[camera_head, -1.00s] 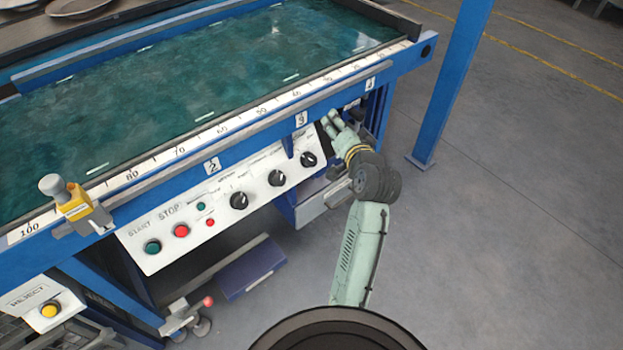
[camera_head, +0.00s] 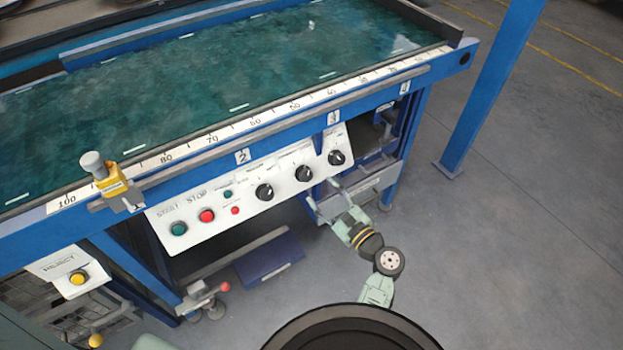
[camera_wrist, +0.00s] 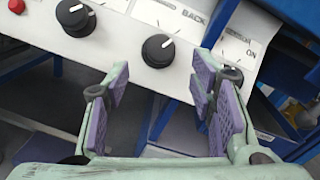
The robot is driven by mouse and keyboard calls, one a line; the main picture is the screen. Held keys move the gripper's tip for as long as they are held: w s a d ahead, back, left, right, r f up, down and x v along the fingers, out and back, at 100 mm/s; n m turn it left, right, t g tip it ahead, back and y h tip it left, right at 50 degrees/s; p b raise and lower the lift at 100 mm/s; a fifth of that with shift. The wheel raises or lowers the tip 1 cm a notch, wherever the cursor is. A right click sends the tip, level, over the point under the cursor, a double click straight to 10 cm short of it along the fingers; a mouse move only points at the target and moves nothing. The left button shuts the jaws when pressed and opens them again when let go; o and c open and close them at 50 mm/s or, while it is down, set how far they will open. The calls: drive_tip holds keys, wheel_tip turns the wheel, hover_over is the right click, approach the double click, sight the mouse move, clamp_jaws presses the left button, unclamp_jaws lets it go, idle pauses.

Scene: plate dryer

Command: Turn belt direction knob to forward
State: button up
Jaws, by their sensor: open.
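The control panel (camera_head: 240,195) is a white sloped plate on the machine's front with three black knobs. The middle knob (camera_head: 303,174) also shows in the wrist view (camera_wrist: 158,50), with a white pointer mark and "BACK" printed to its upper right; I take it as the direction knob, though its full label is unreadable. My gripper (camera_wrist: 161,80) is open and empty, its purple-padded fingers spread below and either side of that knob, without visible contact. In the head view my gripper (camera_head: 328,208) is below the panel's right half. The right finger partly covers the right knob's area.
The left knob (camera_head: 264,192), right knob (camera_head: 336,157), red stop button (camera_head: 207,216) and green start button (camera_head: 178,229) share the panel. The blue frame and belt edge (camera_head: 285,115) overhang it. A blue leg post (camera_head: 490,90) stands at right; open floor (camera_head: 510,240) lies nearby.

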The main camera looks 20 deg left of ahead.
sight(308, 178)
drive_tip(key=x, duration=0.6)
drive_tip(key=shift+p, duration=0.4)
drive_tip(key=shift+c, duration=0.2)
drive_tip(key=c, duration=1.1)
